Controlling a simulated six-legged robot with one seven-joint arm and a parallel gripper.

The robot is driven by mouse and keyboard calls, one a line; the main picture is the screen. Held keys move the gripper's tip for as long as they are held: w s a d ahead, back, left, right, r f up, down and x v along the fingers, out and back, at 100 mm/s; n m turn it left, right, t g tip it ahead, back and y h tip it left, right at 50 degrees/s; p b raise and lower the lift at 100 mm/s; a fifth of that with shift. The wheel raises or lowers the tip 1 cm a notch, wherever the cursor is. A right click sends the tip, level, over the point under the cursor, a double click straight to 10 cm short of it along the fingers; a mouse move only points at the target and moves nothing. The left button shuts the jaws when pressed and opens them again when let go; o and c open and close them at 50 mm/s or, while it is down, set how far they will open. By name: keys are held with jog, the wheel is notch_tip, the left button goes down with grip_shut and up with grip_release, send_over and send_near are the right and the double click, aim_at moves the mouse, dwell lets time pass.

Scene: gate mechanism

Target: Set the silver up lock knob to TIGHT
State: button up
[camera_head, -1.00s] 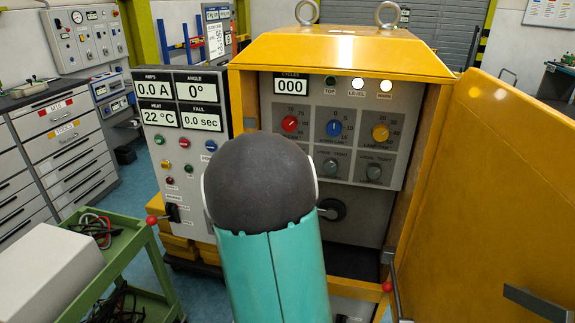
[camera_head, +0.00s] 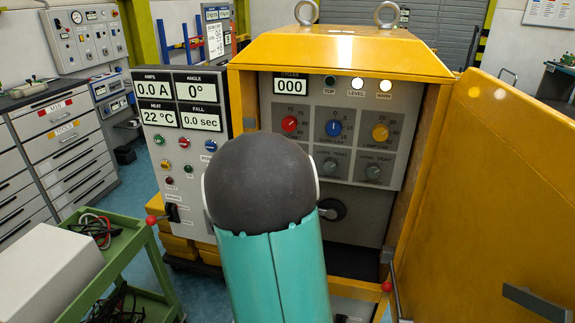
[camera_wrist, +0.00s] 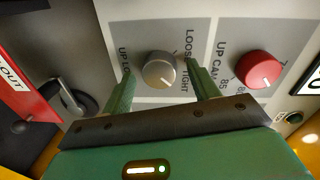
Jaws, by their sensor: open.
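The silver up lock knob (camera_wrist: 159,70) shows in the wrist view on a grey panel, with LOOSE and TIGHT printed to its right. My gripper (camera_wrist: 160,72) is open, with one green finger on each side of the knob. I cannot tell whether either finger touches it. In the head view my arm hides this knob and my gripper.
A red knob (camera_wrist: 257,69) sits beside the right finger; it also shows in the head view (camera_head: 290,124). A black rotary handle (camera_wrist: 75,100) is left of the left finger. The yellow cabinet door (camera_head: 490,200) stands open on the right.

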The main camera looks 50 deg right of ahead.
jog(key=f+v, duration=0.1)
jog(key=v, duration=1.2)
jog(key=shift+a+r, duration=0.35)
jog(key=shift+r, duration=0.15)
jog(key=shift+s, duration=0.15)
dwell(1.2)
